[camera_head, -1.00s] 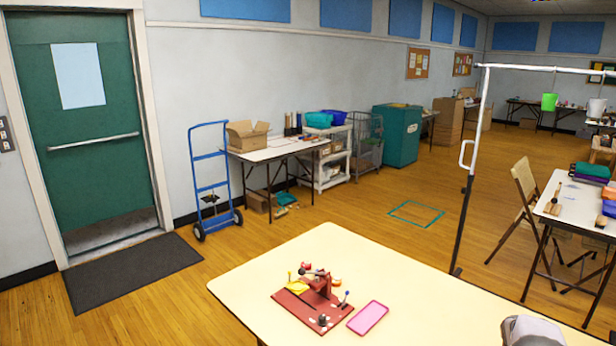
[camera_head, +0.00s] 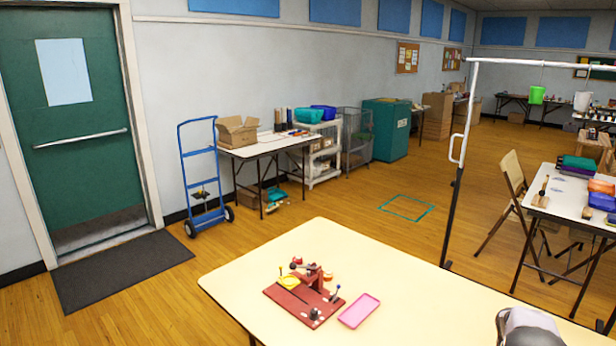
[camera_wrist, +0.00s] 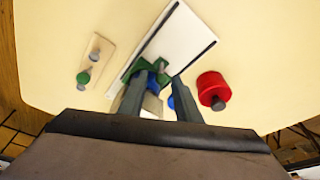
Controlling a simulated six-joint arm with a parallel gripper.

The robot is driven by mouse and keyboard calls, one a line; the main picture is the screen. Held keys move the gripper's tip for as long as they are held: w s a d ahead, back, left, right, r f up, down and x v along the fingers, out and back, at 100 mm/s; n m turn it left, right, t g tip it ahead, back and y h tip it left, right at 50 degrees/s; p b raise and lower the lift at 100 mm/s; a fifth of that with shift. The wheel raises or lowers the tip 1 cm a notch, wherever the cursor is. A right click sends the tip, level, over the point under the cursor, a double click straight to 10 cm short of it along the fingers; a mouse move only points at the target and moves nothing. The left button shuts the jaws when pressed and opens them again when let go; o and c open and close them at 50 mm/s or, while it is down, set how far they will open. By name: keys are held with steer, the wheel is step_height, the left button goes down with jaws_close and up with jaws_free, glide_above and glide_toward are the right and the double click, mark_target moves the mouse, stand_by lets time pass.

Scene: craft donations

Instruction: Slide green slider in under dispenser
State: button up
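In the wrist view, my gripper (camera_wrist: 157,76) has two dark fingers standing apart with a gap between the tips. A green piece (camera_wrist: 146,68), which may be the green slider, lies at the fingertips on a white board (camera_wrist: 182,40). Blue parts (camera_wrist: 154,83) show between and beside the fingers, which partly hide them. I cannot tell whether the fingers touch the green piece. A red round part with a grey knob (camera_wrist: 212,88) is right of the fingers. No part is clearly recognisable as the dispenser. In the head view, a dark red fixture (camera_head: 305,296) stands on the cream table.
The cream table (camera_head: 420,300) has free room right of the tray.

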stand_by(0.3)
steer(key=shift+r+p, duration=1.85)
steer(key=shift+r, duration=1.95)
steer(key=shift+a, duration=0.1)
